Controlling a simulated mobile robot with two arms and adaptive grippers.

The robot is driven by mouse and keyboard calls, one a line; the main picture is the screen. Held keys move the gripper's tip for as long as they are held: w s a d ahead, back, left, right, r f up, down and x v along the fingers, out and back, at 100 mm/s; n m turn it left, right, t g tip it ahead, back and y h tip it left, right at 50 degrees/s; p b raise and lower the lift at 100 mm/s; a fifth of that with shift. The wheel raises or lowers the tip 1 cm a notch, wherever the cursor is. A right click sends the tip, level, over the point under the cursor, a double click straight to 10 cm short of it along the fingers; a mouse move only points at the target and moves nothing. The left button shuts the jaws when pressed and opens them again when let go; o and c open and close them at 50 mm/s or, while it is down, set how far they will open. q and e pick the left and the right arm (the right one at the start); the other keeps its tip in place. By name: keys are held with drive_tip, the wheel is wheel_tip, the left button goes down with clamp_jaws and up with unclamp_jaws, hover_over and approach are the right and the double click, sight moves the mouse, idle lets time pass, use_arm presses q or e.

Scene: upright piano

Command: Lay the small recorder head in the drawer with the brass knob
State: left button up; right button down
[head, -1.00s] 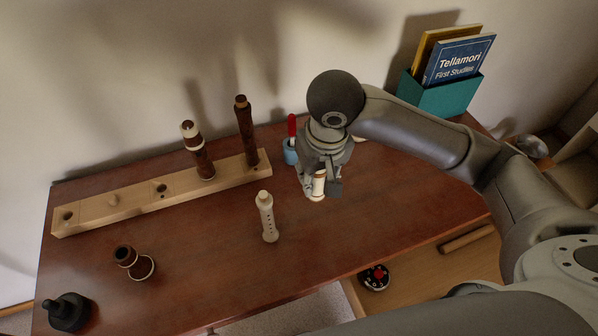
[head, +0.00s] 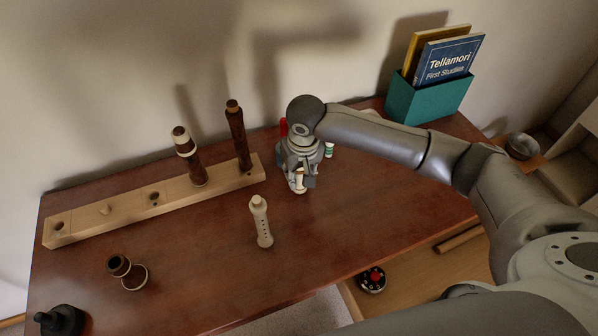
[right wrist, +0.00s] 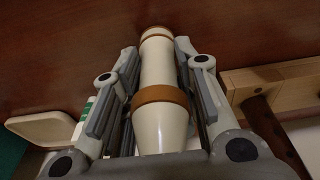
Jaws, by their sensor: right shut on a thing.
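The small recorder head, cream with brown bands, is between the fingers of my right gripper (head: 300,184). In the right wrist view the recorder head (right wrist: 160,85) fills the middle, with a finger closed on each side. I cannot tell whether its lower end touches the desk top. An open drawer (head: 425,268) shows below the desk's front edge at the lower right; its knob is out of sight. My left gripper is not in view.
A wooden rack (head: 110,208) holds dark wooden pieces at the back left. A dark joint (head: 128,272) and a black object (head: 62,320) stand front left. A teal book box (head: 430,98) stands back right. The drawer holds a black-and-red round item (head: 373,279) and a wooden rod (head: 460,238).

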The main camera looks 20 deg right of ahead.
drive_tip(key=c, duration=1.1)
unclamp_jaws()
drive_tip(key=shift+f, duration=0.1)
drive_tip(key=r, duration=0.4)
drive_tip(key=s+r, duration=0.1)
drive_tip(key=r, duration=0.3)
drive_tip(key=s+r, duration=0.1)
drive_tip(key=r, duration=0.3)
drive_tip(key=shift+r+p, duration=0.1)
drive_tip(key=shift+p, duration=0.2)
